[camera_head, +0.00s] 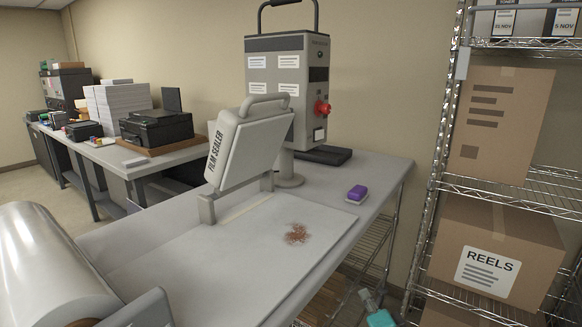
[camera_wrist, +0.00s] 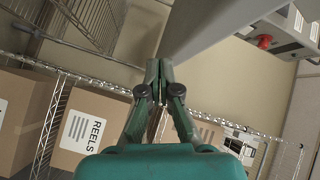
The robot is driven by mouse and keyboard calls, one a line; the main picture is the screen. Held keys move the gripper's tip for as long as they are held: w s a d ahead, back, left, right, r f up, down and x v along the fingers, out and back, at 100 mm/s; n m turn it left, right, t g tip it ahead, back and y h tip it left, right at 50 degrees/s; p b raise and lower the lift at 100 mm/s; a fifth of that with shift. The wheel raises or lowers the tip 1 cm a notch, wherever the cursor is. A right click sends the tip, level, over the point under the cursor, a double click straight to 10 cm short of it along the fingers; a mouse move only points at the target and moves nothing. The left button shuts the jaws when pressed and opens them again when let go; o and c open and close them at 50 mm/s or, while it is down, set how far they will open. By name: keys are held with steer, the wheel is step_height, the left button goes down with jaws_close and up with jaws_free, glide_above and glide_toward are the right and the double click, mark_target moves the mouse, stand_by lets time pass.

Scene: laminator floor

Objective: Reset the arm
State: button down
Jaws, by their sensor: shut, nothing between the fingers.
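My gripper (camera_wrist: 160,84) shows in the wrist view, its green fingers shut together with nothing between them. It is in the air; the wire shelving and the cardboard boxes lie beyond it, and a grey panel is close at its upper right.
A grey table (camera_head: 240,250) carries a film sealer (camera_head: 245,150) with its lid raised, brown-red crumbs (camera_head: 297,234) and a purple block (camera_head: 357,193). A large film roll (camera_head: 50,275) is at left. Wire shelving (camera_head: 430,180) with a REELS box (camera_head: 490,262) stands at right.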

steer(key=s+f+n+h, duration=0.1)
steer(key=s+f+n, duration=0.1)
steer(key=s+f, duration=0.5)
steer(key=s+f+n+g, duration=0.1)
steer(key=s+f, duration=0.2)
steer(key=s, duration=0.8)
steer(key=s+f+n+h, duration=0.1)
steer(key=s+f+n, duration=0.1)
steer(key=s+f, duration=0.5)
steer(key=s+r+n, duration=0.3)
steer(key=s+r, duration=0.1)
steer(key=s, duration=1)
steer(key=s+r+n+g, duration=0.1)
steer(key=s+r+n, duration=0.3)
steer(key=s, duration=1.1)
steer(key=shift+s+a+r, duration=0.2)
steer(key=shift+r, duration=0.25)
